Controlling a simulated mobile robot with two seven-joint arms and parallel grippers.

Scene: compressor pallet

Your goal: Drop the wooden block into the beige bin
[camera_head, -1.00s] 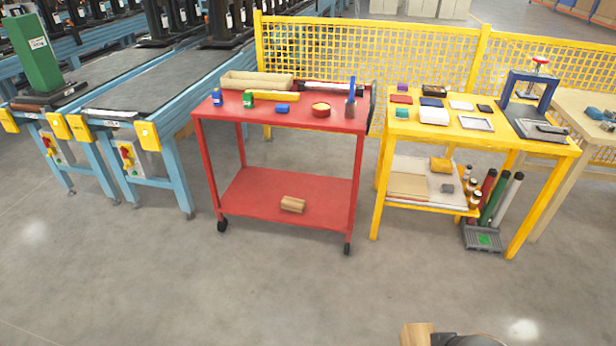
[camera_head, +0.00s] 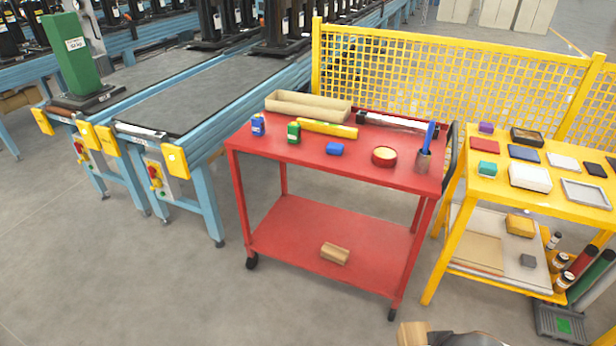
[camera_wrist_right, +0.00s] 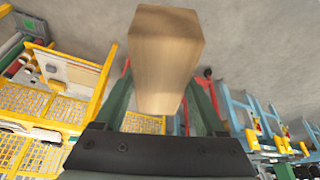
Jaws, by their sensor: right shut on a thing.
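The wooden block (camera_wrist_right: 165,60) is held between the two fingers of my right gripper (camera_wrist_right: 168,98) in the right wrist view. The block (camera_head: 412,334) also shows at the bottom edge of the head view, well in front of the red cart and apart from it. The beige bin (camera_head: 300,112), a long shallow open tray, sits at the back left of the red cart's top. My left gripper is not in view.
The red cart (camera_head: 300,148) carries a blue bottle, a green bottle, a yellow tube (camera_head: 327,128), a blue block, a red round tin and a cup near the bin. Another wooden block (camera_head: 335,253) lies on its lower shelf. A yellow table (camera_head: 540,207) stands right, conveyors left. Open floor lies in front.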

